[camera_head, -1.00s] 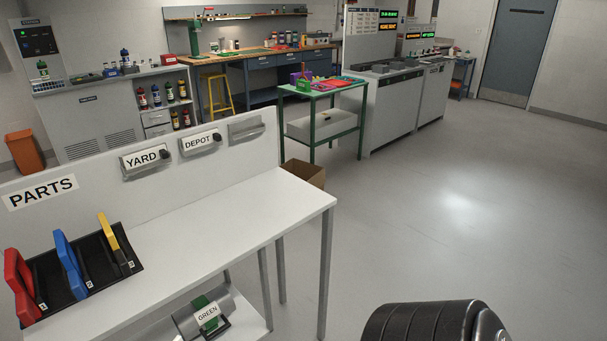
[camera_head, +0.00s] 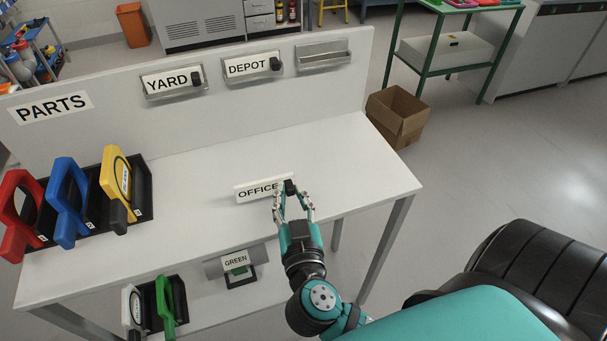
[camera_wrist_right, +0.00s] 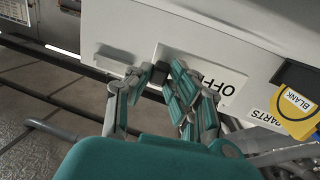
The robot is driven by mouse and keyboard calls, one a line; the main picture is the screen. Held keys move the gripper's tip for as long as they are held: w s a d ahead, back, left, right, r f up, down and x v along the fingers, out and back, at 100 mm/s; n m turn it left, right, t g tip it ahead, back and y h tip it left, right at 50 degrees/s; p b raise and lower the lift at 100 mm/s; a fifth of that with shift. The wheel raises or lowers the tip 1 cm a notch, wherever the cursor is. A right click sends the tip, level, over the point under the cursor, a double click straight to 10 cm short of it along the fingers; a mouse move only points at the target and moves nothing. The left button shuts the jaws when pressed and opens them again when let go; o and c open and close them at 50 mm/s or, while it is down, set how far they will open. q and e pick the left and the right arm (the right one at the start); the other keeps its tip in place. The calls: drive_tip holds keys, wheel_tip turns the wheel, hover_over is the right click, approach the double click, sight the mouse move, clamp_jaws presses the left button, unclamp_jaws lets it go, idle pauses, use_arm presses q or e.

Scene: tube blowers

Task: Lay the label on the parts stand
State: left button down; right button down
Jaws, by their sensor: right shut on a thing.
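A white label reading OFFICE (camera_head: 256,191) is at the right half of the parts stand's white top (camera_head: 180,215). My right gripper (camera_head: 291,190) is shut on the black knob at the label's right end. In the right wrist view the label (camera_wrist_right: 222,76) shows beside the fingers of my right gripper (camera_wrist_right: 162,82). I cannot tell if the label touches the top or is just above it. The stand's back panel carries a PARTS sign (camera_head: 51,107). My left gripper is not in view.
The back panel holds YARD (camera_head: 166,80) and DEPOT (camera_head: 248,67) labels and an empty holder (camera_head: 323,56). Red, blue and yellow paddles (camera_head: 117,178) stand in a black rack at left. A cardboard box (camera_head: 398,115) stands behind.

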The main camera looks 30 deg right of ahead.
hover_over(308, 186)
drive_tip(key=shift+s+a+f, duration=0.1)
drive_tip(key=shift+a+f, duration=0.05)
drive_tip(key=shift+f, duration=0.3)
wheel_tip(308, 186, down, 4)
drive_tip(key=shift+r+b, duration=0.1)
drive_tip(key=shift+b, duration=1.05)
drive_tip(key=shift+r, duration=0.1)
drive_tip(key=c, duration=1.2)
unclamp_jaws()
